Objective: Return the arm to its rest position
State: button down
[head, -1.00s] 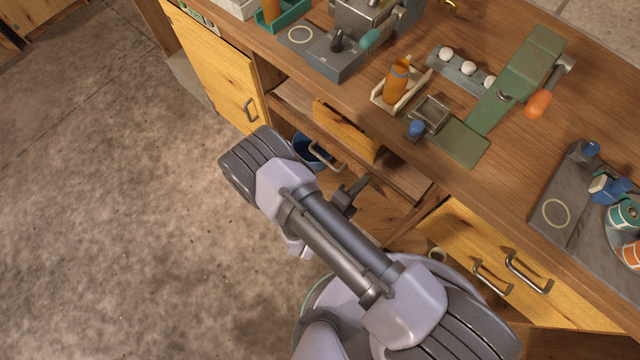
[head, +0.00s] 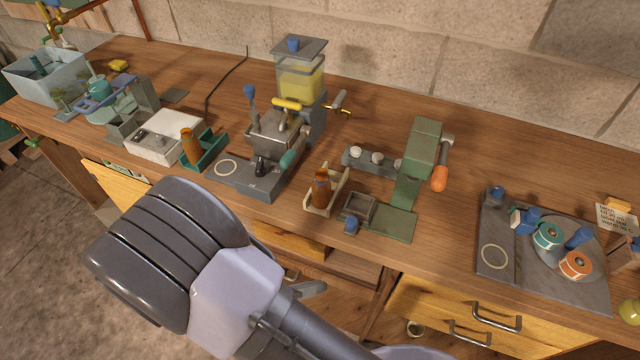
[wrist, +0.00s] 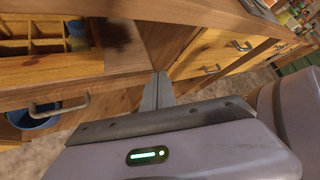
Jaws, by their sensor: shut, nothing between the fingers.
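My gripper (wrist: 158,92) is in the wrist view with its two fingers together, and nothing is between them. It points toward the wooden front of the bench, near a corner between the drawer fronts. In the head view my arm is folded large across the lower left and middle, in front of the bench. There my gripper is mostly hidden behind the arm; only a small grey part of it seems to show. I cannot tell from the pictures whether the fingers touch the wood.
The wooden bench (head: 270,215) holds a press with a yellow-filled hopper (head: 300,80), a green lever device (head: 420,160), an amber bottle in a cradle (head: 322,187) and a labelling plate (head: 495,225). A compartmented drawer (wrist: 75,62) stands open near my gripper; a blue bucket (wrist: 35,117) is below.

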jog(key=s+d+r+n+y, duration=0.1)
jog(key=d+r+n+y, duration=0.3)
jog(key=r+n, duration=0.5)
jog(key=s+d+r+n+y, duration=0.2)
jog(key=d+r+n+y, duration=0.2)
jog(key=r+n, duration=0.6)
jog(key=s+d+r+n+y, duration=0.1)
jog(key=d+r+n+y, duration=0.3)
jog(key=r+n, duration=0.6)
jog(key=n, duration=0.6)
jog(key=shift+s+d, duration=0.25)
jog(key=shift+s, duration=0.15)
